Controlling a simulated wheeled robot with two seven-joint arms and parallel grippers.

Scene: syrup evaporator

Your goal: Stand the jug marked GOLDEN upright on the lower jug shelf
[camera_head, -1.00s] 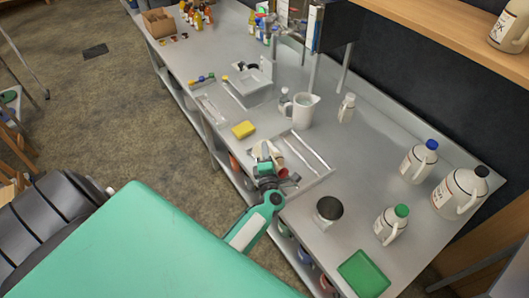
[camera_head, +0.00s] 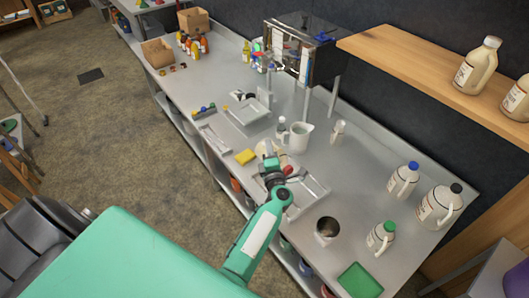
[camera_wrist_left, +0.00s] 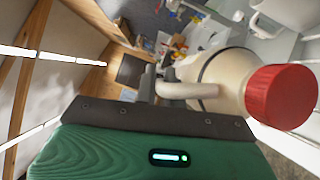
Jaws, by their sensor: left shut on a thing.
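My left gripper (camera_head: 274,178) is shut on the handle of a cream jug with a red cap (camera_wrist_left: 215,68), above the workbench. The jug is tilted, its cap toward the right in the wrist view; in the head view the gripper partly hides it. Its label does not show, so I cannot read GOLDEN on it. A wooden shelf (camera_head: 425,82) at upper right carries two cream jugs, one whole (camera_head: 478,66) and one cut by the picture edge (camera_head: 517,100). I cannot tell whether this is the lower shelf. My right gripper is not in view.
The shelf's left part is bare.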

